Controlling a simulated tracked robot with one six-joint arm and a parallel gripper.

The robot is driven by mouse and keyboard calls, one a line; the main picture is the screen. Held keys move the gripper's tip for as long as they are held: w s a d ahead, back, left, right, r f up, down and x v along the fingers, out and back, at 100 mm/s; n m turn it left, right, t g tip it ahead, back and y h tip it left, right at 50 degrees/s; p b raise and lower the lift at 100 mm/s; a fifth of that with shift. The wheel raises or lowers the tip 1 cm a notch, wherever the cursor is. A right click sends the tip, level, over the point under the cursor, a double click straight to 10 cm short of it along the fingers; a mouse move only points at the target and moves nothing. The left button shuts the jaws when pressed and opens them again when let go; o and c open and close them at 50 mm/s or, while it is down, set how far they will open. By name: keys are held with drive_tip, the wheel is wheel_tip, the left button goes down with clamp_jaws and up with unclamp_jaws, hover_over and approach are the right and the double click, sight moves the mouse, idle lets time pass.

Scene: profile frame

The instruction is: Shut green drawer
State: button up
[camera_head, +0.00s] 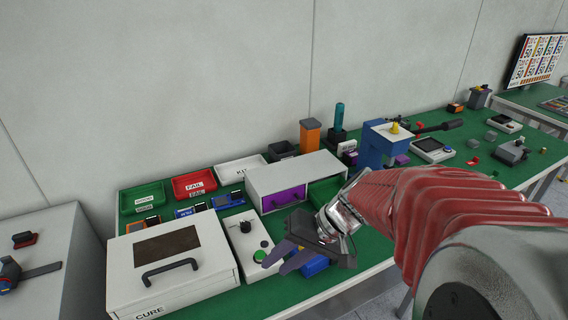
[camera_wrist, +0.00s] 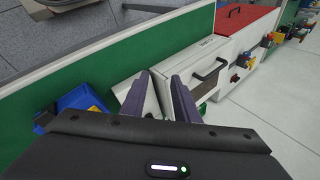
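The white drawer cabinet (camera_head: 294,172) stands in the middle of the green-topped bench in the head view. Its purple drawer (camera_head: 283,199) is at the left of the front. The green drawer (camera_head: 325,191) sticks out at the right of the front, partly hidden behind my arm. My gripper (camera_head: 277,264) is open and empty, in front of the cabinet and apart from the green drawer. Its fingers point left. In the wrist view my gripper (camera_wrist: 159,80) shows two spread fingers with nothing between them. I cannot make out the green drawer there.
A white CURE box (camera_head: 170,265) with a dark handle stands at left. A white control box (camera_head: 247,244) with a green button is close to my fingers. A blue bin (camera_head: 314,265) lies under my gripper. Red (camera_head: 194,184) and green (camera_head: 142,198) trays stand behind.

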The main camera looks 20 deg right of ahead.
drive_tip(key=w+d+f+m+t, duration=0.1)
drive_tip(key=w+d+m+t, duration=0.1)
drive_tip(key=d, duration=0.3)
drive_tip(key=w+d+f+m+t, duration=0.2)
drive_tip(key=d, duration=0.3)
drive_tip(key=w+d+f+m+t+y, duration=0.1)
drive_tip(key=w+d+m+t, duration=0.1)
drive_tip(key=d, duration=0.4)
drive_tip(key=shift+w+d+f+m+t, duration=0.1)
drive_tip(key=shift+w+f+m+t, duration=0.25)
drive_tip(key=shift+w+t, duration=0.2)
drive_tip(key=s+d+f+m+t+h, duration=0.1)
drive_tip(key=d+f+m+h, duration=0.1)
drive_tip(key=d, duration=0.4)
drive_tip(key=s+d+f+m+t+h, duration=0.2)
drive_tip(key=d, duration=0.4)
drive_tip(key=s+d+f+m+t+h, duration=0.1)
drive_tip(key=d+f+m+t+h, duration=0.1)
drive_tip(key=d, duration=0.5)
drive_tip(key=shift+s+f+h, duration=0.2)
drive_tip(key=shift+f+h, duration=0.3)
drive_tip(key=shift+h, duration=0.1)
drive_tip(key=shift+a, duration=0.1)
drive_tip(key=x, duration=1.4)
drive_tip(key=shift+a, duration=0.1)
drive_tip(key=shift+c, duration=0.5)
